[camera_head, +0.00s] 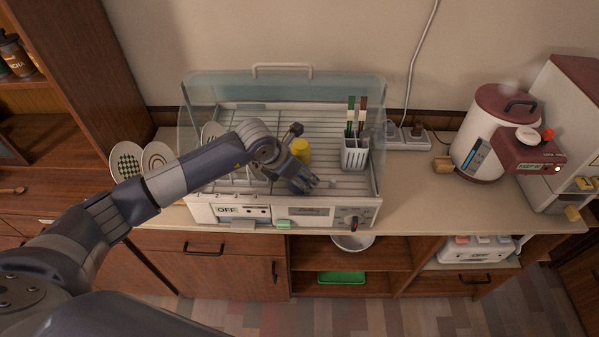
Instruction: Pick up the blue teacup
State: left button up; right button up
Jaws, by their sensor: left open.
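My left gripper (309,181) reaches in from the left over the front of the dryer. My right gripper is not in view.
A yellow cup (302,148) stands just behind my left gripper. The dryer's clear lid (280,86) is raised. A white and red kettle (488,130) stands farther right.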

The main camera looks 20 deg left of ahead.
pick_arm(q)
jog(key=shift+w+f, duration=0.1)
jog(key=shift+f, duration=0.2)
jog(key=shift+c, duration=0.5)
jog(key=c, duration=0.8)
jog(key=shift+r, duration=0.1)
